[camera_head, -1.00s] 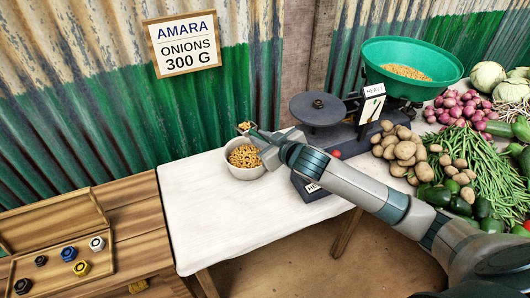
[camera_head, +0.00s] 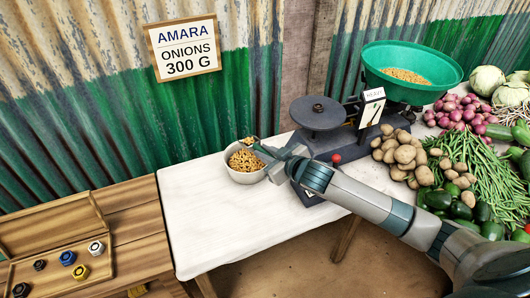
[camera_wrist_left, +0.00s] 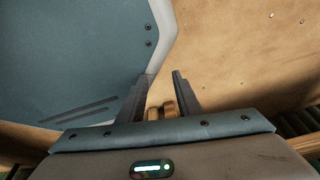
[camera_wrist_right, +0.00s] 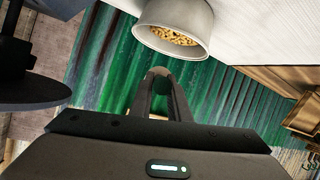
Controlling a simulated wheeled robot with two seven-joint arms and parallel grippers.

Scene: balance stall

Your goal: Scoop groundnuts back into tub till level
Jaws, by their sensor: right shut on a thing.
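My right gripper (camera_head: 272,154) is shut on the handle of a small scoop (camera_head: 248,141), which sits low at the far rim of the pale tub (camera_head: 246,178). Groundnuts (camera_head: 244,161) show inside the tub; the scoop's contents are too small to tell clearly. In the right wrist view my right gripper (camera_wrist_right: 158,78) points below the tub (camera_wrist_right: 180,48), whose opening shows groundnuts. The green pan (camera_head: 412,58) of the balance also holds groundnuts (camera_head: 407,76). My left gripper (camera_wrist_left: 163,76) shows only in its wrist view, its fingers apart over brown ground.
The balance's dark round plate (camera_head: 318,114) stands right of the tub, with a card reading HEAVY (camera_head: 373,95). Potatoes (camera_head: 402,152), onions and beans crowd the right. An open wooden box (camera_head: 50,240) with coloured weights lies left. The white table front (camera_head: 215,225) is clear.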

